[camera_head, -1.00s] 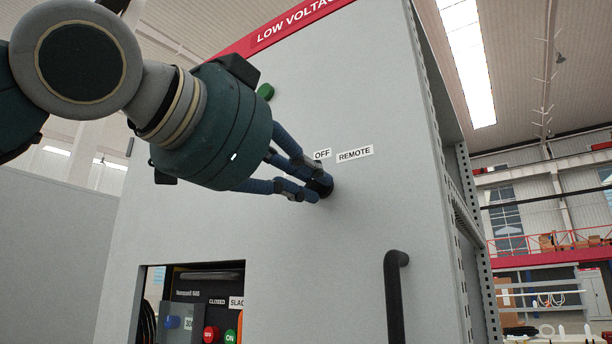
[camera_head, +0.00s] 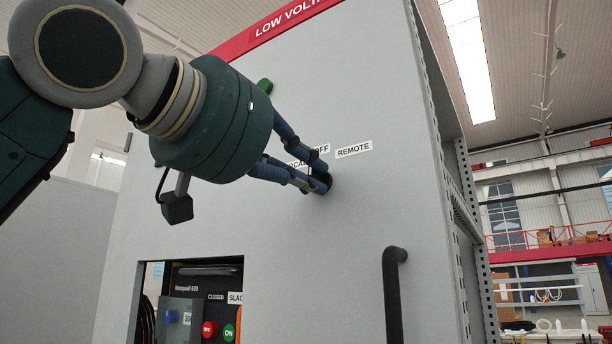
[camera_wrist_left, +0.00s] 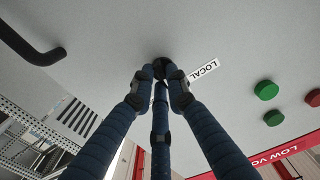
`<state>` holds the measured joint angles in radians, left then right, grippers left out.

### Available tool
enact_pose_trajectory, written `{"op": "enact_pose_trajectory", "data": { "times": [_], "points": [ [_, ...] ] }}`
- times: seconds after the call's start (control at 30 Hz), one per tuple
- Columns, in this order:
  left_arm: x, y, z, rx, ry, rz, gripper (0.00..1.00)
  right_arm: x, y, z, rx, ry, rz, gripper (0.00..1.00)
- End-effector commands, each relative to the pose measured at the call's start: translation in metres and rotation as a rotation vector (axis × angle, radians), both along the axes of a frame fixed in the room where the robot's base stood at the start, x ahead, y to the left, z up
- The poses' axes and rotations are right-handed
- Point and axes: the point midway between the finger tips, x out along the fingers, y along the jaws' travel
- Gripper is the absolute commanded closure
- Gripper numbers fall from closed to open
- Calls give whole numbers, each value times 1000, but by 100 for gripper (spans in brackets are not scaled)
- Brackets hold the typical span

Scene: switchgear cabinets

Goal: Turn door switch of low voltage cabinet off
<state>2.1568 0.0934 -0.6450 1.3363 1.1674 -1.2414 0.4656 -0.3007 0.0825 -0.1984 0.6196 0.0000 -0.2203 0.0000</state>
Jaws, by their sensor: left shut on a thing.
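The low voltage cabinet (camera_head: 250,220) has a light grey door with a red LOW VOLTAGE strip at its top. The door switch is a small black knob (camera_head: 323,183) below the labels OFF (camera_head: 320,149) and REMOTE (camera_head: 353,149); a LOCAL label is partly hidden behind my fingers. My left gripper (camera_head: 318,182) has its blue fingers closed around the knob. In the left wrist view the fingers meet at the dark knob (camera_wrist_left: 161,66), beside the LOCAL label (camera_wrist_left: 203,71). The knob's pointing direction is hidden by the fingers. My right gripper is not in view.
A black door handle (camera_head: 394,290) stands out from the door at lower right. A cut-out window (camera_head: 195,268) at lower left shows a breaker with red and green buttons. A green button (camera_head: 265,86) sits above my gripper.

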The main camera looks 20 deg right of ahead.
Motion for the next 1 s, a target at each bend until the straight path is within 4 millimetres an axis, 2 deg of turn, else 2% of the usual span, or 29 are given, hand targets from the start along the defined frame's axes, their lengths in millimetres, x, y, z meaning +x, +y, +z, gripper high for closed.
{"op": "enact_pose_trajectory", "data": {
  "times": [0.73,0.77,0.83,1.0],
  "points": [
    [0,1,3,-58,65,1,100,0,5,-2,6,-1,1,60],
    [0,1,3,-58,65,1,80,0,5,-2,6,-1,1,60],
    [0,1,3,-58,65,1,67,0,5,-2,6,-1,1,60],
    [0,0,2,-56,67,1,67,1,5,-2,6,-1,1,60]
  ]
}}
